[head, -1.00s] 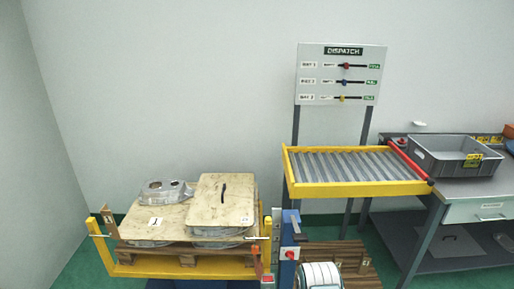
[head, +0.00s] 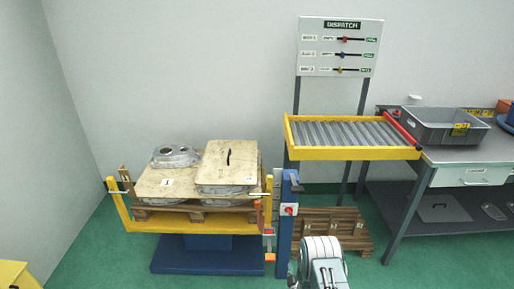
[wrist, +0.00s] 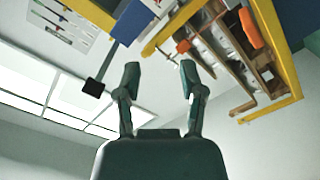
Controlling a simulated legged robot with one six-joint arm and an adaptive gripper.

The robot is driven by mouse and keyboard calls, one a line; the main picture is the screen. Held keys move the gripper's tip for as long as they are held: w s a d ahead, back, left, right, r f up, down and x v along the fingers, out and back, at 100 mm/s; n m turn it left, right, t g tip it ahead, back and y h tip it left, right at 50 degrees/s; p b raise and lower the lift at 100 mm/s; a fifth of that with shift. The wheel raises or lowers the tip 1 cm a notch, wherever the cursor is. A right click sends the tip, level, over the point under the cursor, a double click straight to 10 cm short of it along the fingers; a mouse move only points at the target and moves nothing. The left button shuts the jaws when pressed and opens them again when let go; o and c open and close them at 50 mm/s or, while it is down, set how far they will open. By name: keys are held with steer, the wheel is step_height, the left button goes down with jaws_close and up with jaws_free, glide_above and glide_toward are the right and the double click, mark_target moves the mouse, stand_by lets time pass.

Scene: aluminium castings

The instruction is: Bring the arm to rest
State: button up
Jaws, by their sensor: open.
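My gripper (wrist: 160,72) shows in the wrist view with its two dark fingers spread apart and nothing between them. The wrist view is tilted, with the yellow lift frame (wrist: 285,75) beyond the fingers at upper right. The fingers look clear of it. In the head view, a grey and white part of my arm (head: 322,262) shows at the bottom, right of the blue lift post. The gripper's fingers cannot be made out there.
A yellow lift (head: 235,227) bears a pallet with castings (head: 175,156) and wooden boards (head: 228,160). Behind stand a roller conveyor (head: 408,152), a dispatch board (head: 310,62) and a workbench (head: 480,153) with a grey bin (head: 430,128). Green floor (head: 110,255) is free at left.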

steer(key=w+r+m+g, duration=0.2)
steer(key=w+r, duration=0.2)
steer(key=r, duration=0.8)
steer(key=w+r+m+g, duration=0.1)
steer(key=w+r+g, duration=0.15)
steer(key=r, duration=0.95)
steer(key=s+r+m+g, duration=0.1)
steer(key=s+r, duration=0.3)
steer(key=r, duration=0.6)
steer(key=s+r+m+g, duration=0.2)
steer(key=s+r, duration=0.6)
steer(key=s, duration=0.1)
steer(key=s+r+m+g, duration=0.1)
steer(key=s+r+g, duration=0.1)
steer(key=s, duration=1.2)
steer(key=s+r+m+g, duration=0.2)
steer(key=s+r, duration=0.2)
steer(key=s, duration=1)
steer(key=shift+s+d+g, duration=0.2)
steer(key=shift+d+g, duration=0.15)
